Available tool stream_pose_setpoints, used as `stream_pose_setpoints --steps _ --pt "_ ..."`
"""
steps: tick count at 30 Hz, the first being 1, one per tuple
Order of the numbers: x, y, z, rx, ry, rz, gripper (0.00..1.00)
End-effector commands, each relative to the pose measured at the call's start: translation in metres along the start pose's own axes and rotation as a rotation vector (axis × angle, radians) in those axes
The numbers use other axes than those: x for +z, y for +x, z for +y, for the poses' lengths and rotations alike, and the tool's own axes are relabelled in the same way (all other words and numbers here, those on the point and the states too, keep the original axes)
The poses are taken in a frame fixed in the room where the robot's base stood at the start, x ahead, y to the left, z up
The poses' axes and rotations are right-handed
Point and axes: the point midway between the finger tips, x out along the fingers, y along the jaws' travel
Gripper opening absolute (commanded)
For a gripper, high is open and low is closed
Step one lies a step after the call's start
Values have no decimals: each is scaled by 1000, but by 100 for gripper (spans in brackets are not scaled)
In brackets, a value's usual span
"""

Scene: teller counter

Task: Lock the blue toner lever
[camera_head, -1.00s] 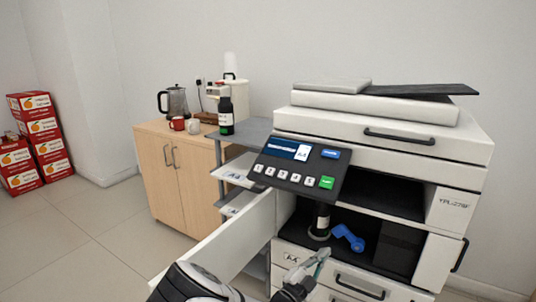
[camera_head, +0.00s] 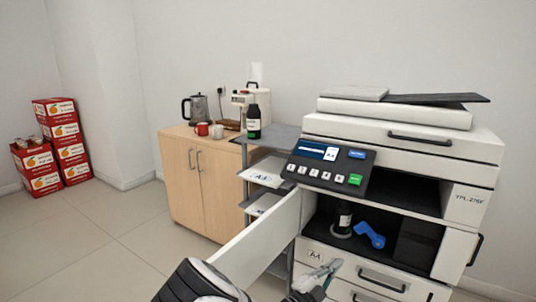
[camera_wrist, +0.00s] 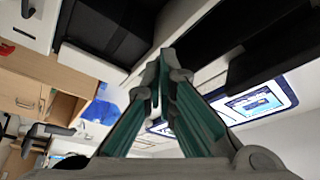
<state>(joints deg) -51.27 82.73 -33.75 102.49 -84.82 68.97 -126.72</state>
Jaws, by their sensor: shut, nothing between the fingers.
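The lever's arm slopes from upper left to lower right. My gripper (camera_head: 331,267) is shut and empty, below and in front of the bay near the A4 drawer, apart from the lever.
The printer's open front door (camera_head: 262,238) stands out to the left of the bay. The control panel (camera_head: 330,166) overhangs the bay's upper left. A second dark bottle (camera_head: 254,122) stands on the grey side shelf.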

Motion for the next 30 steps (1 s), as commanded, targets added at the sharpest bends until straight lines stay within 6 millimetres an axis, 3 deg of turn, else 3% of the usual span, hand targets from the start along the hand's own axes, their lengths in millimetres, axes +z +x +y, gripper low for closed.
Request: stream_pose_setpoints --steps 8,14,22,30 --pt "-34 12 -4 111 182 92 0" --pt "-72 22 -7 226 391 210 0" --pt "-157 26 -9 437 855 524 0" --pt "-238 9 -9 577 1306 920 0"
